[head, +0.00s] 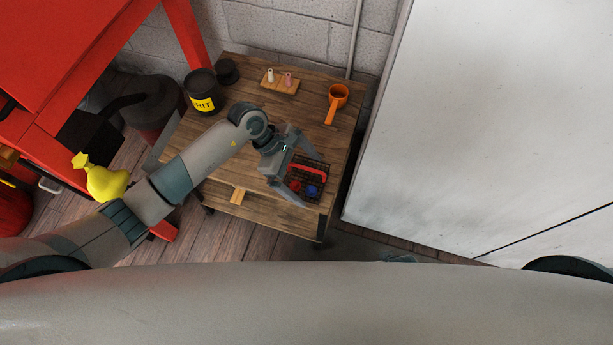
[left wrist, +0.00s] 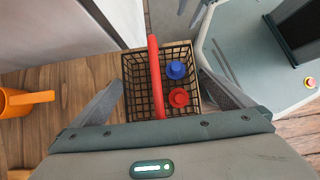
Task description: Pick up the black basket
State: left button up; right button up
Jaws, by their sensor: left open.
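The black wire basket (head: 318,167) stands on the wooden table near its right front corner. It has a red handle across its top and holds a blue item (head: 312,190) and a red item (head: 295,185). My left gripper (head: 308,176) is open, with its fingers spread on either side of the basket. In the left wrist view the basket (left wrist: 137,85) lies between the open fingers, with the red handle (left wrist: 155,75) running up its middle. I cannot tell whether the fingers touch it.
An orange cup (head: 338,97), a small wooden block with two pegs (head: 279,81) and a black tub with a yellow label (head: 203,92) stand on the table (head: 245,97). A white wall or cabinet (head: 470,120) rises close on the right. A yellow bag (head: 105,183) is at left.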

pick_arm(q)
jog(key=shift+d+f, duration=0.2)
jog(key=shift+f, duration=0.15)
jog(key=c, duration=1.2)
jog(key=shift+r, duration=0.15)
